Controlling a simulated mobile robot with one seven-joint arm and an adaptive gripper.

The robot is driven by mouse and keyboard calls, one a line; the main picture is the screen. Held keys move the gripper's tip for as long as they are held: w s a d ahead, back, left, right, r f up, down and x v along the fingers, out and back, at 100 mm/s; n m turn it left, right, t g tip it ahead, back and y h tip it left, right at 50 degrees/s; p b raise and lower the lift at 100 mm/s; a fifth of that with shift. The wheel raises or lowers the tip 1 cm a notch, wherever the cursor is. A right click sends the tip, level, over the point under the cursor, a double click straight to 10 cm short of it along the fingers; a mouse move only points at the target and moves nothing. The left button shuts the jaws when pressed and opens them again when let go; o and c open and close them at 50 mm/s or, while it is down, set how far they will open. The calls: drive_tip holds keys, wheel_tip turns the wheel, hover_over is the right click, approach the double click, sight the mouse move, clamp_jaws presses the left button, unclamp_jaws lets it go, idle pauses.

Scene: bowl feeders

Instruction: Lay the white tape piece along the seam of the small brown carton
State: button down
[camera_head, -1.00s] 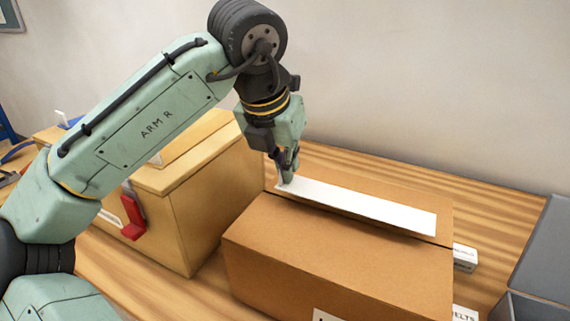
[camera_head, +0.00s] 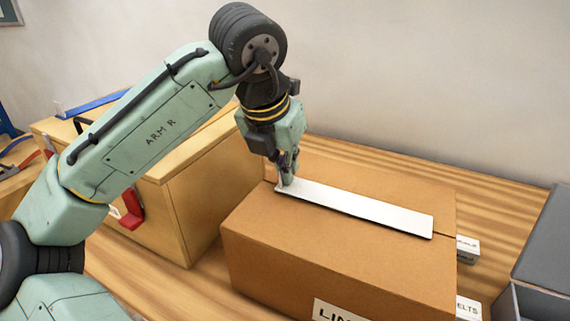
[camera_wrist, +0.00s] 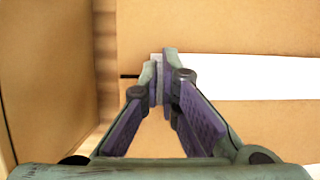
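The small brown carton (camera_head: 330,255) stands on the bench, its top facing up. The white tape piece (camera_head: 365,211) extends over the carton top from my gripper (camera_head: 287,183) towards the right edge. My gripper is shut on the tape's left end, which shows pale between the fingertips in the wrist view. The seam (camera_wrist: 129,76) shows as a short dark line left of the fingertips, in line with the tape (camera_wrist: 250,77); the tape hides most of it. A thin dark edge shows under the tape; I cannot tell whether it touches the carton along its whole length.
A larger tan box (camera_head: 190,200) with a red latch (camera_head: 132,208) stands close on the left. A grey bin (camera_head: 545,265) is at the right. Small labelled boxes (camera_head: 467,248) sit just beyond the carton's right side. The wooden bench (camera_head: 400,165) is clear behind the carton.

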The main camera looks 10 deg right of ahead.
drive_tip(key=shift+f, duration=0.25)
idle(0.6)
drive_tip(key=c, duration=1.7)
unclamp_jaws()
drive_tip(key=shift+r, duration=0.1)
drive_tip(key=v, duration=1.2)
